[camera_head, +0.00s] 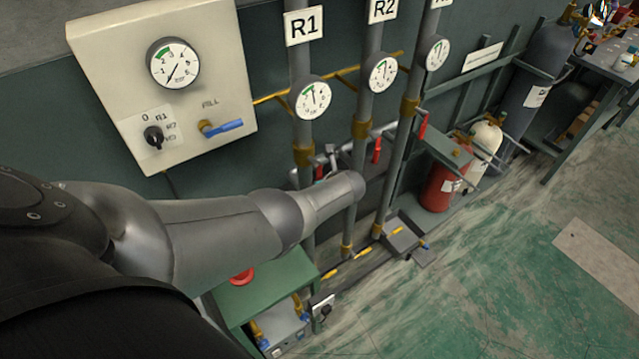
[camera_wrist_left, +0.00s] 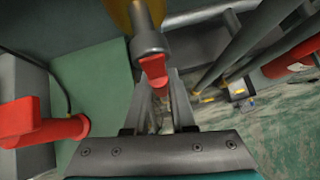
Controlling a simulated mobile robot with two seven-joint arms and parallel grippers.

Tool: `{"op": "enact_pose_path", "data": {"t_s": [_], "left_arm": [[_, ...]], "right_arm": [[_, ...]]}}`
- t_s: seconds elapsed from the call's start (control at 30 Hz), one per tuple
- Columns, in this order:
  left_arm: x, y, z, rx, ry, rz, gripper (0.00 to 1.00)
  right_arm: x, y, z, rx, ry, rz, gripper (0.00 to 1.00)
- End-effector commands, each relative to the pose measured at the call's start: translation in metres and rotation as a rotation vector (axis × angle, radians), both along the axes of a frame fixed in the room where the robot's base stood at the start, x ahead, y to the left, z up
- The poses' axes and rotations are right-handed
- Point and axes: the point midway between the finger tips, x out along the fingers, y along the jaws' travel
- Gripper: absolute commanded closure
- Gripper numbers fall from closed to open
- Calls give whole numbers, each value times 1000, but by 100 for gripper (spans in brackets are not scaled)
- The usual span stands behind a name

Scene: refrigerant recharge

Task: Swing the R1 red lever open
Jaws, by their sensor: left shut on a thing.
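The R1 sign (camera_head: 304,27) hangs on the leftmost of three grey pipes, above a round gauge (camera_head: 313,98) and a brass fitting (camera_head: 303,155). The R1 red lever (camera_wrist_left: 152,68) shows in the left wrist view below a grey valve hub, its end at my fingers. My left gripper (camera_wrist_left: 160,88) is shut on it. In the head view my left arm reaches from the left to the R1 pipe; its wrist hides most of the lever, and only a bit of red shows near the grey metal parts there. My right gripper is not in view.
Red levers hang on the R2 pipe (camera_head: 377,149) and the third pipe (camera_head: 423,125). A beige control panel (camera_head: 215,75) with a blue-handled valve (camera_head: 222,128) is at upper left. A green unit (camera_head: 262,283) with a red button stands below my arm.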

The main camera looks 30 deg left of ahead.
Motion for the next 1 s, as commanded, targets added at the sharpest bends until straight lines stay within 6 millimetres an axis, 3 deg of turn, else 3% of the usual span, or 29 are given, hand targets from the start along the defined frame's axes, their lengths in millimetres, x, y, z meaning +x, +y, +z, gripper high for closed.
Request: {"op": "enact_pose_path", "data": {"t_s": [0.03, 0.07, 0.3, 0.67, 1.0], "left_arm": [[-2, 2, -1, 4, 5, 2, 100], [-2, 2, -1, 4, 5, 2, 73], [-1, 1, -1, 2, 2, 1, 47], [-2, -2, 3, 0, 2, 0, 47], [-15, -23, 31, 0, 1, -2, 47]], "right_arm": [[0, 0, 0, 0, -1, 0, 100], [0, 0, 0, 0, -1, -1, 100], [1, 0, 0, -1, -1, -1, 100], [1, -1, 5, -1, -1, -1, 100], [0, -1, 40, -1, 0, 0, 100]]}}
